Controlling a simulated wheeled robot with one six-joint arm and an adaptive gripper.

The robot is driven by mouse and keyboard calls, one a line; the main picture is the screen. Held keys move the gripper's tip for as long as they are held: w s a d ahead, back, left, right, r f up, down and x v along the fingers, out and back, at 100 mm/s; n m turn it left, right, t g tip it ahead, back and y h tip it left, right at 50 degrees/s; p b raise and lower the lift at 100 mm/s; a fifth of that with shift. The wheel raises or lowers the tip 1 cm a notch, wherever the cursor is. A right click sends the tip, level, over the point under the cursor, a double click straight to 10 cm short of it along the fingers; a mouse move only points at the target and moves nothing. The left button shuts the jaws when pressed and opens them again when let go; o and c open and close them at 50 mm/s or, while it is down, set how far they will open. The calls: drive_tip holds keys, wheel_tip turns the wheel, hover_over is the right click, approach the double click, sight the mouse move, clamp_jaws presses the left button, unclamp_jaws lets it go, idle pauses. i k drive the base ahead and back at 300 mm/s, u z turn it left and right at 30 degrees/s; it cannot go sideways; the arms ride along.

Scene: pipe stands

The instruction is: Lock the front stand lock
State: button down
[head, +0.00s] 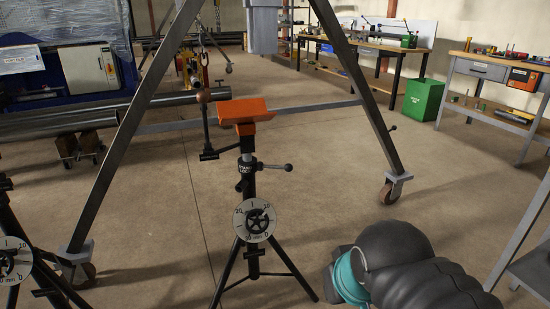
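A black tripod pipe stand (249,185) stands upright in the middle of the head view, with an orange V-shaped head (246,112) on top. A lever with a dark round knob (289,167) sticks out to the right of its collar, roughly level. A taller upright lever with a brown ball (203,96) stands left of the head. A round white dial with a black handwheel (255,221) faces me. I cannot tell whether any lock is engaged. My gripper is not in view; part of my arm, black and teal, fills the lower right.
Part of a second stand with a dial (12,262) shows at the left edge. Long metal pipes (60,122) lie behind left. Workbenches and a green bin (423,99) stand back right.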

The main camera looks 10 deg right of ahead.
sight(288, 167)
drive_tip(key=u, duration=0.15)
drive_tip(key=i, duration=1)
drive_tip(key=z, duration=0.35)
